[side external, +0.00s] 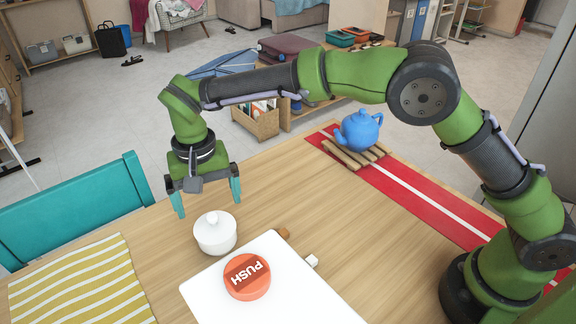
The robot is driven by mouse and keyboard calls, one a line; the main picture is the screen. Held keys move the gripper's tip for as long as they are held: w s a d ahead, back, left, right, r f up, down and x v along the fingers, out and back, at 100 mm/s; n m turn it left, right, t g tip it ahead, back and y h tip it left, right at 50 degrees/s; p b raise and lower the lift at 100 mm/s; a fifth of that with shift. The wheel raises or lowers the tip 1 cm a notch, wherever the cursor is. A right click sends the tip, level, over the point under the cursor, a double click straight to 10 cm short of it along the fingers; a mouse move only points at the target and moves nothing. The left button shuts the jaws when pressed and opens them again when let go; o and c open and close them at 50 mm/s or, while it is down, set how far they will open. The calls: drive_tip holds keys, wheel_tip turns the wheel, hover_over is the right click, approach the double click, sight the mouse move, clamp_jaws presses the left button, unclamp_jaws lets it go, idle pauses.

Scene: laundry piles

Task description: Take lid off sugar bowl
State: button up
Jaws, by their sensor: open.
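The white sugar bowl (215,240) stands upright on the wooden table near the middle. Its white lid (213,221) with a round knob sits on top of it. My gripper (207,202) points down above and slightly behind the bowl. Its two teal fingers are wide apart with nothing between them. The fingers look apart from the lid and bowl, though the exact height gap is hard to tell from this single view.
A white board (215,292) with a round orange push button (247,281) lies just right of the bowl. A blue teapot (360,131) stands on a wooden trivet (345,155). A yellow-striped cloth (75,285) lies left.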

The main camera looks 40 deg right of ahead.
sight(211, 215)
drive_tip(key=shift+w+f, duration=0.15)
drive_tip(key=shift+f, duration=2.8)
drive_tip(key=c, duration=0.8)
drive_tip(key=shift+o, duration=0.2)
drive_tip(key=shift+r, duration=0.15)
